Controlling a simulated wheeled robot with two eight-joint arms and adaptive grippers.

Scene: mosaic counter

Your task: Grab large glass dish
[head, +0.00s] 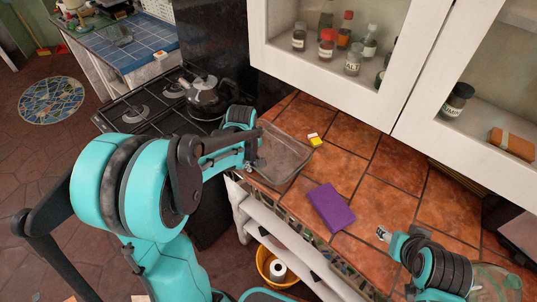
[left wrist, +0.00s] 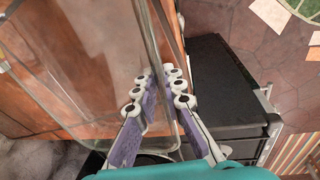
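The large glass dish (head: 287,152) is clear and rectangular. It lies on the tiled counter beside the stove and fills the left of the left wrist view (left wrist: 75,50). My left gripper (head: 257,160) is at the dish's near left side, partly hidden by its own arm. In the left wrist view its fingers (left wrist: 158,78) lie on either side of the dish's wall, tips drawn close together on it. My right gripper (head: 383,234) is over the counter at the lower right, away from the dish; its fingers are too small to judge.
A purple box-like object (head: 331,207) and a small yellow-and-white item (head: 315,140) lie on the counter right of the dish. A kettle (head: 209,97) stands on the stove (head: 140,112) to its left. White wall cabinets (head: 330,75) hang above the back.

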